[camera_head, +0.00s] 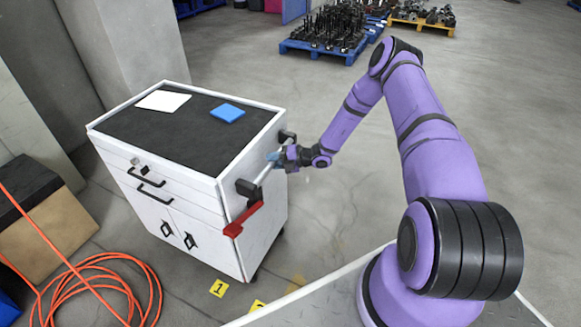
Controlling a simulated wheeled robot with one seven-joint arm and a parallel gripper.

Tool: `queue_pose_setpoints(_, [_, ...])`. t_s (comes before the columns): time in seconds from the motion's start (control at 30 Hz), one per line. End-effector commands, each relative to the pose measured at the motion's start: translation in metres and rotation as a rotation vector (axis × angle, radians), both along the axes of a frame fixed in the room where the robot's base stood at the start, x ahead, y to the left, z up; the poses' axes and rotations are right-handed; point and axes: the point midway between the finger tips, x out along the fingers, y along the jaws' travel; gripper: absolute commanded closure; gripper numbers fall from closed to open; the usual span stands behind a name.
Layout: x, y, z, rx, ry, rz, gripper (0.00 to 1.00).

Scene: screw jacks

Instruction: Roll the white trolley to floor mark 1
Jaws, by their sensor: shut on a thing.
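The white trolley (235,224) stands on the floor at the left, with a dark top, drawers and doors on its front. A push handle (263,174) sticks out from its right side. My gripper (274,160) is shut on the handle, reached from the right; the fingertips are small in view. A yellow floor mark with "1" (219,288) lies on the floor in front of the trolley's near right corner. Part of a second yellow mark (257,304) shows to its right, mostly hidden by a pale surface in the foreground.
A white sheet (163,100) and a blue item (227,112) lie on top. An orange hose (105,285) and a cardboard box (45,235) are at left. Loaded pallets (325,47) stand far back.

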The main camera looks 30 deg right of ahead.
Motion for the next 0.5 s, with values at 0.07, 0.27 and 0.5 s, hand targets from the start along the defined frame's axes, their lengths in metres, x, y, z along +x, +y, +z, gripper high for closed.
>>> queue_pose_setpoints(0.07, [0.019,0.018,0.002,0.004,-0.006,0.003,1.0])
queue_pose_setpoints(0.27, [0.059,0.049,0.002,0.004,-0.005,0.003,1.0])
queue_pose_setpoints(0.5, [0.094,0.075,0.001,0.004,-0.004,0.002,1.0])
